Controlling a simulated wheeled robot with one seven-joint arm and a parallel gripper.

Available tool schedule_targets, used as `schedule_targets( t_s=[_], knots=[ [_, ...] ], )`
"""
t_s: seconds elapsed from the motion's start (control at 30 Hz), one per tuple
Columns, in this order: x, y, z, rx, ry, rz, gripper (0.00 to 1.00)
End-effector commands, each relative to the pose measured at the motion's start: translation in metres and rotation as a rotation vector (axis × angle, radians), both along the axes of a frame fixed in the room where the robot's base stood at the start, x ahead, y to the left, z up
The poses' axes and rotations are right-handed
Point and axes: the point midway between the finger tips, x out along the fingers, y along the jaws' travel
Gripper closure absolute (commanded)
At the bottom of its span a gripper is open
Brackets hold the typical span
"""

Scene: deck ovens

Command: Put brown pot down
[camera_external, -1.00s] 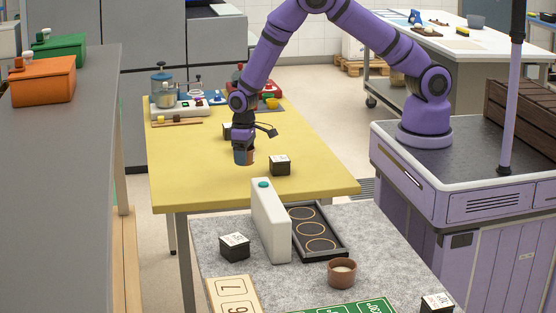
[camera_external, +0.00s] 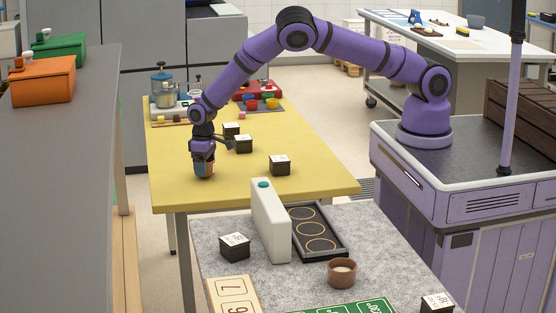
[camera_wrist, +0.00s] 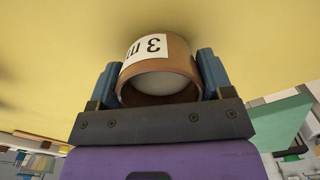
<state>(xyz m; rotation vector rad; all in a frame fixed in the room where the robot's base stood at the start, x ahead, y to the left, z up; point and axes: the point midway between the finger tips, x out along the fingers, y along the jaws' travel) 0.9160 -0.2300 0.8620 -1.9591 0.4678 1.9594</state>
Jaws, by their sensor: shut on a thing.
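The brown pot (camera_wrist: 180,48) is a small round cup with a white label and a pale inside. My gripper (camera_wrist: 160,82) is shut on it, with one blue finger on each side. In the external view my gripper (camera_external: 204,168) points down over the left part of the yellow table (camera_external: 240,194), and the pot (camera_external: 204,172) shows between the fingers, partly hidden. The pot is at or very near the tabletop; I cannot tell if it touches.
Black cubes with white tops (camera_external: 280,165) stand right of my gripper, others (camera_external: 243,145) behind it. A blue-lidded jar (camera_external: 163,92) stands at the back left. The table's front left is clear. Another brown pot (camera_external: 342,274) sits on the grey felt table (camera_external: 212,213).

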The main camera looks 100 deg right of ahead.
Motion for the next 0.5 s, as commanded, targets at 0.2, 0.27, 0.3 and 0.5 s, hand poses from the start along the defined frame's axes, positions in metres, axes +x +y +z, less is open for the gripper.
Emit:
schedule_targets(
  t_s=[0.2,0.27,0.3,0.5],
  knots=[
    [0.0007,0.0,-0.0081,0.0,-0.002,-0.001,0.56],
    [0.0005,0.0,-0.0081,0.0,-0.002,-0.001,0.56],
    [0.0004,0.0,-0.0082,0.0,-0.002,-0.001,0.56],
    [0.0004,0.0001,-0.0112,0.0,-0.001,0.0,0.15]
  ],
)
